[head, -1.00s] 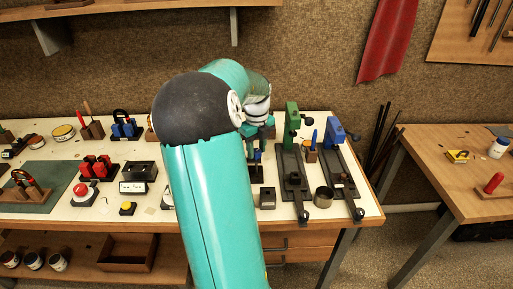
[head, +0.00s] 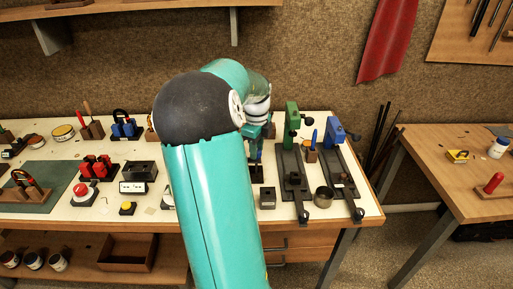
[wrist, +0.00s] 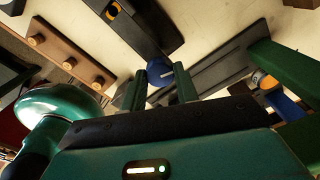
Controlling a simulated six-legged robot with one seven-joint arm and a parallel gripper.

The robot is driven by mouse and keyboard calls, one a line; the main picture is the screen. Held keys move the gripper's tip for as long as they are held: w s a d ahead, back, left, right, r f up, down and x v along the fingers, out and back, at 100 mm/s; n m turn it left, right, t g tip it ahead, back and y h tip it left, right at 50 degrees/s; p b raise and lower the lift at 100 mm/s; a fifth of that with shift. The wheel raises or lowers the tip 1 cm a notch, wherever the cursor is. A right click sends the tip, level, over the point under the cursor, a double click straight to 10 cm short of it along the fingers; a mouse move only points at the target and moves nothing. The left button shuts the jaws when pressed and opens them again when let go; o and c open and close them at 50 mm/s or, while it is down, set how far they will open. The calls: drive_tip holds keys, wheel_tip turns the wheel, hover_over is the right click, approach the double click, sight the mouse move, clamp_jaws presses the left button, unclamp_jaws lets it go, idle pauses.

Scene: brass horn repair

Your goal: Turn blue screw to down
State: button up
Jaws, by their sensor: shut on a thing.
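The blue screw (wrist: 160,72) has a round blue head with a pale line across it, seen in the wrist view between my fingertips. The line lies nearly level in that picture, tilted slightly. My gripper (wrist: 157,86) is shut on the screw, with one green finger on each side of it. In the head view my gripper (head: 256,152) is at the bench, above a dark base (head: 257,173), partly behind my own arm. The screw head cannot be made out clearly in the head view.
A green-post fixture (head: 291,114) and a blue-post fixture (head: 336,130) stand just right of my gripper. A dark cup (head: 324,195) and a small box (head: 267,197) are in front. A wooden strip with pegs (wrist: 70,64) lies left in the wrist view.

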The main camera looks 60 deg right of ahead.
drive_tip(key=n, duration=0.4)
drive_tip(key=shift+r+n, duration=0.1)
drive_tip(key=shift+n, duration=0.2)
drive_tip(key=n, duration=1)
drive_tip(key=shift+w+n, duration=0.1)
drive_tip(key=shift+n, duration=0.3)
drive_tip(key=n, duration=0.4)
drive_tip(key=shift+n, duration=0.3)
drive_tip(key=n, duration=1.9)
drive_tip(key=shift+n, duration=0.3)
